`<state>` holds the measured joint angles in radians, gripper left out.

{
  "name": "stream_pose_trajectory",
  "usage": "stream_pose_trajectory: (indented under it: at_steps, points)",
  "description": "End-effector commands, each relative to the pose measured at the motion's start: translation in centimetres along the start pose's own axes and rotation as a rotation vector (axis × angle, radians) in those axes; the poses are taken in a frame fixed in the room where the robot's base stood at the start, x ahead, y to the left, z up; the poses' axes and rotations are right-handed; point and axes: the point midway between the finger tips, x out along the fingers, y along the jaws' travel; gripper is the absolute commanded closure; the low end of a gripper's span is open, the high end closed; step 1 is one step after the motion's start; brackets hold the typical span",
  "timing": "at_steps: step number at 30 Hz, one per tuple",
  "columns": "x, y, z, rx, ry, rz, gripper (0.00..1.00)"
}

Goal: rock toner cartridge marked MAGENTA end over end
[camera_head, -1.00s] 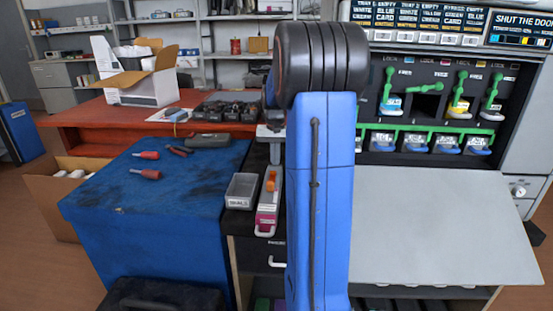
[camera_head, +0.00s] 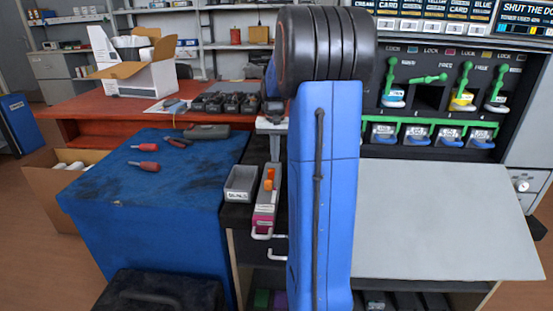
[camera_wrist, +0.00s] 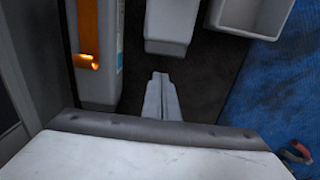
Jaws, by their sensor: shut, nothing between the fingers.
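The toner cartridge (camera_head: 264,214) is a long grey box with an orange tab on top and a magenta label at its near end. It lies on the dark cabinet top just left of my arm; its wording is too small to read. In the wrist view a long grey body with an orange strip (camera_wrist: 112,85), apparently this cartridge, runs along the left. My gripper (camera_wrist: 161,78) is shut and empty, over the dark surface beside that body and apart from it in the picture. In the head view my arm hides the fingers.
A small grey tray (camera_head: 241,196) sits left of the cartridge. A pale block (camera_wrist: 172,22) shows beyond my fingertips. The blue-topped bench (camera_head: 130,185) with screwdrivers stands left. The printer (camera_head: 405,112) has green levers, one lying level by a dark opening; its pale panel (camera_head: 440,215) hangs open.

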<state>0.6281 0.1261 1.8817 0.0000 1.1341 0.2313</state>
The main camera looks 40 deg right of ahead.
Motion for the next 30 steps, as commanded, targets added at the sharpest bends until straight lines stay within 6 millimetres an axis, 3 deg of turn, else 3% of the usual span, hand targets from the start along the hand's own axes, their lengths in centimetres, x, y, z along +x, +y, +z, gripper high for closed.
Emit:
stream_pose_trajectory:
  at_steps: [1, 9, 15, 21, 30]
  points:
    - [0.1, -0.3, -0.6, -0.002, -0.001, 0.000, 1.00]
    - [-5.7, -0.2, -0.5, -0.001, 0.003, -0.001, 1.00]
    - [-8.5, -0.2, -0.5, -0.001, 0.001, 0.000, 1.00]
    - [-9.8, -0.2, -0.5, -0.001, 0.000, 0.000, 1.00]
    - [-10.1, -0.3, -0.2, -0.005, 0.002, 0.000, 1.00]
